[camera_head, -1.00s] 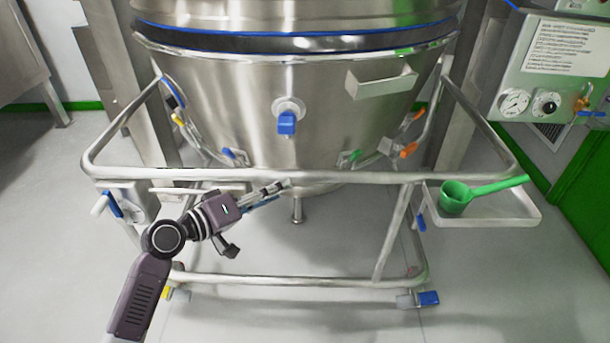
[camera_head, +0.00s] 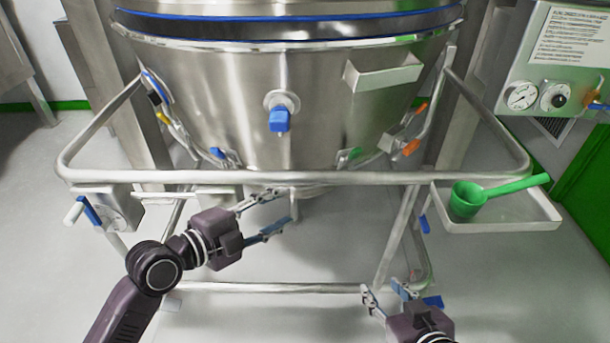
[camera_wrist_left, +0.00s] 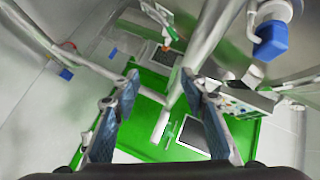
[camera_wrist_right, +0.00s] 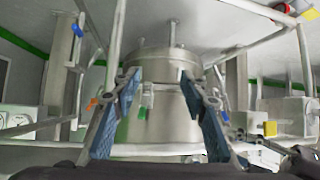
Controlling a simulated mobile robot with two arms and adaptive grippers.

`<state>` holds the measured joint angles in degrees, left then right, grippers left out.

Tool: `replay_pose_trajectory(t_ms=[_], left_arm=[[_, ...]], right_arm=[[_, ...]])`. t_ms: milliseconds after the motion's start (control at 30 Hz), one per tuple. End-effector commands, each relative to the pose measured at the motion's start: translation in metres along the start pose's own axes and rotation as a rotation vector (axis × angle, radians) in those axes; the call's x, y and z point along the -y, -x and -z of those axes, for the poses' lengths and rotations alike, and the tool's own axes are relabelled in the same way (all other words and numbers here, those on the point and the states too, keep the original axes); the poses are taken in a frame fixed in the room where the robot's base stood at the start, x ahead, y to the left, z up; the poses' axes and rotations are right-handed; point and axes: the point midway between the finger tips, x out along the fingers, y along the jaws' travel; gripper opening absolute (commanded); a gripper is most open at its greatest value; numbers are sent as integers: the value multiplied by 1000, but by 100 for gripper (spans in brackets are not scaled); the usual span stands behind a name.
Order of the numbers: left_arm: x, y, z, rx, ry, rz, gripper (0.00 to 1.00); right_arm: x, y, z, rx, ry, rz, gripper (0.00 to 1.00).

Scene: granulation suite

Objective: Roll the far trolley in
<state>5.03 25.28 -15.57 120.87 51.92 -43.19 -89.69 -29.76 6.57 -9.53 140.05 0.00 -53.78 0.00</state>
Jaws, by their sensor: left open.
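The trolley is a tubular steel frame carrying a large steel bowl (camera_head: 330,110). Its push rail (camera_head: 300,177) runs across the front of the head view, with a lower crossbar (camera_head: 270,288) beneath. My left gripper (camera_head: 277,216) is open and empty, just below and in front of the rail, left of centre. The left wrist view shows its spread fingers (camera_wrist_left: 160,105) with a pale tube beyond them. My right gripper (camera_head: 385,290) is open at the bottom right, near the lower crossbar. In the right wrist view its fingers (camera_wrist_right: 160,95) frame the bowl (camera_wrist_right: 160,115), with nothing between them.
A side tray (camera_head: 520,218) holding a green scoop (camera_head: 470,197) hangs at the rail's right. A bracket with a blue-handled lever (camera_head: 90,210) hangs at the left. A gauge panel (camera_head: 550,70) stands at the back right. Floor is clear at the left.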

Motion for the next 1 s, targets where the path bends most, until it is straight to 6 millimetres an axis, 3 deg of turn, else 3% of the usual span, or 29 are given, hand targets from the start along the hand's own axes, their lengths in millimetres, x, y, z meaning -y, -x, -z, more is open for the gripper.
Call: replay_pose_trajectory(t_ms=[100, 300, 1000], left_arm=[[19, -2, 2, -24, -141, 51, 40], [39, -4, 4, -46, -240, 102, 40], [48, -78, 9, -46, -242, 105, 40]], right_arm=[[2, -2, 11, -55, 0, 3, 40], [3, -1, 23, -100, 1, 6, 40], [6, 0, 51, -220, 1, 13, 40]])
